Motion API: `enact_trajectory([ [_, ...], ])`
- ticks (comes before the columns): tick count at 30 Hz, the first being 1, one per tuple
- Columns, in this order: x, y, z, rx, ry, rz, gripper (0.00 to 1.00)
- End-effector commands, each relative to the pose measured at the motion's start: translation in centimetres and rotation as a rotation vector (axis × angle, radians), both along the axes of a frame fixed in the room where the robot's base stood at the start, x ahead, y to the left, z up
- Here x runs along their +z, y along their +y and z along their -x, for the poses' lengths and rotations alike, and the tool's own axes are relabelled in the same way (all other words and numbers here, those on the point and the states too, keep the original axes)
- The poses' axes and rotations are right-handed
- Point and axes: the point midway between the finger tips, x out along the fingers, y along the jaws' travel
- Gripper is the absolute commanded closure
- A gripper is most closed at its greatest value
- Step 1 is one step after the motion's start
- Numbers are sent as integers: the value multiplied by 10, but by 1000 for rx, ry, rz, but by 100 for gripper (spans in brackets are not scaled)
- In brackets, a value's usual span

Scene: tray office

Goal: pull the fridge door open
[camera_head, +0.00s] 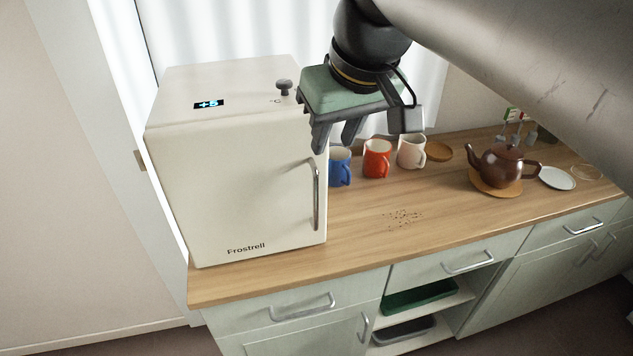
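The small white fridge (235,185) stands at the left end of the wooden counter, and its door looks shut. The door carries the name Frostrell and a vertical metal handle (316,195) on its right side. My gripper (333,147), with a green body and dark fingers, hangs in front of the fridge's upper right corner in the picture, above the handle. A gap shows between its fingers, with nothing held. The handle is clear of the gripper.
On the counter (350,235) are a blue mug (340,168), a red mug (377,160), a pale mug (411,152), a brown teapot (497,168) and a white plate (557,178). Dark crumbs (403,218) lie mid-counter. The counter's front part is clear.

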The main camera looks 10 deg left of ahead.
Motion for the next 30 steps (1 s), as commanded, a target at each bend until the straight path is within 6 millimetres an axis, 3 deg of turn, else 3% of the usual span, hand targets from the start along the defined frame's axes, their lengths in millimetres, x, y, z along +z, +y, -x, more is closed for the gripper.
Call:
enact_trajectory([
  [21,-133,33,-42,-2,4,3,68],
  [30,-155,38,-50,-3,2,1,68],
])
